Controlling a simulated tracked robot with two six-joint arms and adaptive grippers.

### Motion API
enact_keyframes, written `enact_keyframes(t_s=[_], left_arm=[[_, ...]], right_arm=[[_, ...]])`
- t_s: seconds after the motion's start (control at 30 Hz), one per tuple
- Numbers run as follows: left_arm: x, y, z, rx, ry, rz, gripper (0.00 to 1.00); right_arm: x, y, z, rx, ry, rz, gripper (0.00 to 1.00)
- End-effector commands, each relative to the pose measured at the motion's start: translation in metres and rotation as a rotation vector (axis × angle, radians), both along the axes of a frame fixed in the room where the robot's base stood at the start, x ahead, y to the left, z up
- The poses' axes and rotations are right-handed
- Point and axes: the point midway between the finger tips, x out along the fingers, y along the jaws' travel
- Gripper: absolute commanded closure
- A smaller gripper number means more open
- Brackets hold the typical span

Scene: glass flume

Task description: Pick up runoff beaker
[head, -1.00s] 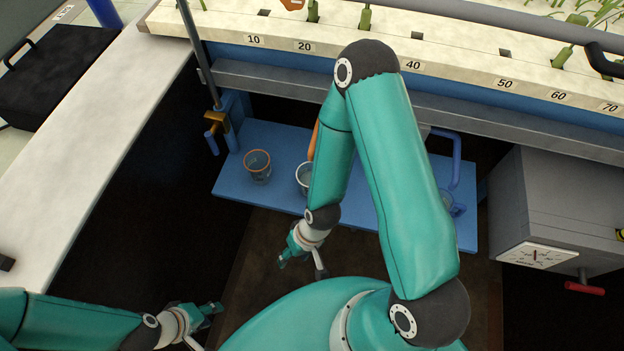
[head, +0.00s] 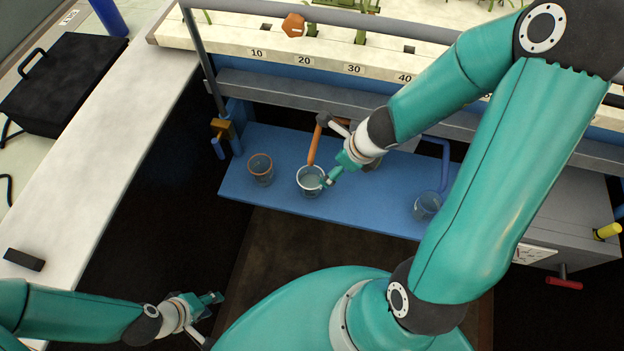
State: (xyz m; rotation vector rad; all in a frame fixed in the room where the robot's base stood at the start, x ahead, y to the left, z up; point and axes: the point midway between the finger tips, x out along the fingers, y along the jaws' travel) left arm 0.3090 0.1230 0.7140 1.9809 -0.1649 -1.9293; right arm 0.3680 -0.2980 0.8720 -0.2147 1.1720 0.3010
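Three clear beakers stand upright on a blue shelf (head: 370,208): one with an orange rim (head: 260,170) on the left, a pale-rimmed one (head: 310,181) holding liquid in the middle, and one (head: 426,206) on the right. No label shows which is the runoff beaker. My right gripper (head: 326,152) is open, just above and right of the middle beaker. One finger is close to that beaker's rim; I cannot tell whether they touch. My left gripper (head: 213,319) is open and empty at the lower left, well away from the shelf.
An orange tube (head: 312,145) comes down above the middle beaker, and a blue pipe (head: 446,160) bends down by the right one. The numbered flume edge (head: 235,42) overhangs behind the shelf. A pale counter (head: 95,165) runs along the left.

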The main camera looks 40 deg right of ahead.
Motion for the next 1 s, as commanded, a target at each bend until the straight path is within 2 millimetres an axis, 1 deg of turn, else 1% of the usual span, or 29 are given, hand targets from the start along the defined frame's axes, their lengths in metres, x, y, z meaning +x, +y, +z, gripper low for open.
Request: enact_keyframes(t_s=[0.07,0.17,0.4,0.6,0.73,1.0], left_arm=[[0.000,0.000,-0.007,0.000,0.000,0.000,0.60],[0.000,0.000,-0.020,0.000,0.000,0.000,0.60],[0.000,0.000,-0.059,0.000,0.000,0.000,0.60],[0.000,0.000,-0.088,0.000,0.000,0.000,0.60],[0.000,0.000,-0.098,0.000,0.000,0.000,0.60],[0.000,0.000,-0.106,0.000,0.000,0.000,0.60]], right_arm=[[0.003,-0.001,-0.005,0.009,-0.006,-0.030,0.00],[0.007,0.000,-0.018,0.011,-0.007,-0.036,0.00],[0.023,0.005,-0.059,0.012,-0.007,-0.034,0.00],[0.035,0.009,-0.090,0.011,-0.006,-0.034,0.00],[0.041,0.011,-0.101,0.011,-0.005,-0.035,0.00],[0.045,0.012,-0.110,0.011,-0.005,-0.035,0.00]])
